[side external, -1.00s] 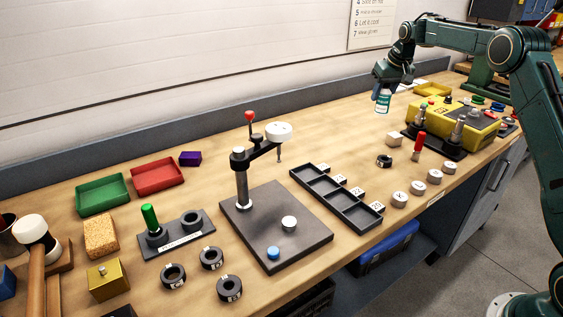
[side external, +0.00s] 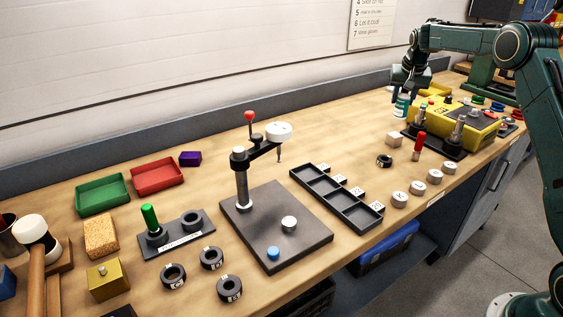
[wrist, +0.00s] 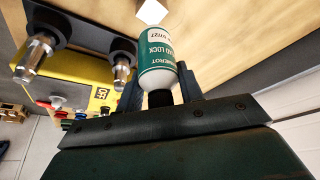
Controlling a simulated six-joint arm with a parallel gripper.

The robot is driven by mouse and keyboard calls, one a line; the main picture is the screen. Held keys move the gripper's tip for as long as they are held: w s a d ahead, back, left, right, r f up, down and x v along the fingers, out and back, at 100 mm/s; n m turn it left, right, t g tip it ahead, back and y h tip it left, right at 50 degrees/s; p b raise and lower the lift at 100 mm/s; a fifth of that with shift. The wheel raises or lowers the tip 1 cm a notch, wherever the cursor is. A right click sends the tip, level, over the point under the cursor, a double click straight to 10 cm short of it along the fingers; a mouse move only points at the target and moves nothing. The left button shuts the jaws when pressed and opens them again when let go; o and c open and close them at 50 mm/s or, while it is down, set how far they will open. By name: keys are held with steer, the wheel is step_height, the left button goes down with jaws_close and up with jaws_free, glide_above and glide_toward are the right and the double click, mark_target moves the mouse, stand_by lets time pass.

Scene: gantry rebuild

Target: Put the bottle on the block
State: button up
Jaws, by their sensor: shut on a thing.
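My gripper (side external: 404,93) is shut on the bottle (side external: 402,107), a small teal and white bottle with a dark cap. The bottle hangs roughly upright under the jaws, toward the right of the side view. A small pale block (side external: 394,139) sits on the bench, below the bottle in the side picture. The block (wrist: 152,11) also shows at the top of the wrist view, partly cut off, near the bottle's far end.
A yellow box (side external: 470,125) and a dark base with two metal posts (side external: 457,131) stand right of the block. A red-topped peg (side external: 419,146) and a black ring (side external: 384,161) are close by. Bare bench (side external: 340,130) lies to the left.

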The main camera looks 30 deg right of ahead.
mark_target(399, 114)
steer(key=shift+f, duration=2.95)
steer(key=shift+f, duration=0.15)
steer(key=o, duration=1)
steer(key=v, duration=1.2)
steer(key=shift+r, duration=0.2)
